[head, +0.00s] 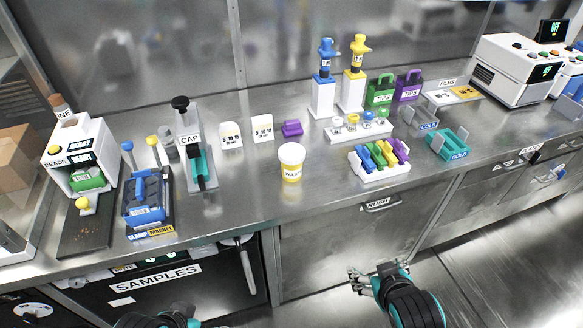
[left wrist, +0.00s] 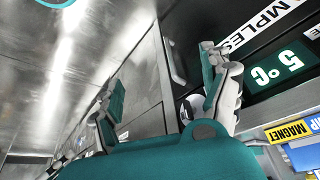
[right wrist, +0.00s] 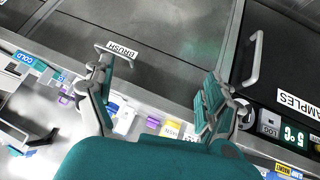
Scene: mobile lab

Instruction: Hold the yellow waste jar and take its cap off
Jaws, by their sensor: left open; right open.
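The yellow waste jar (head: 291,173) stands upright on the steel counter near its front edge, with a wide white cap (head: 292,153) on top. Both my grippers are low in front of the counter, well away from the jar. My right gripper (head: 369,277) is open and empty in front of the lower cabinet; its fingers also show in the right wrist view (right wrist: 155,95). My left arm shows only at the bottom of the head view, its fingers out of frame there. In the left wrist view my left gripper (left wrist: 160,90) is open and empty.
A rack of coloured tubes (head: 380,163) stands right of the jar, and a capper stand (head: 193,150) and blue magnet rack (head: 146,200) stand to the left. White labelled blocks (head: 262,129) and a purple piece (head: 292,128) lie behind. Counter beside the jar is clear. Drawer handles (head: 381,205) protrude below.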

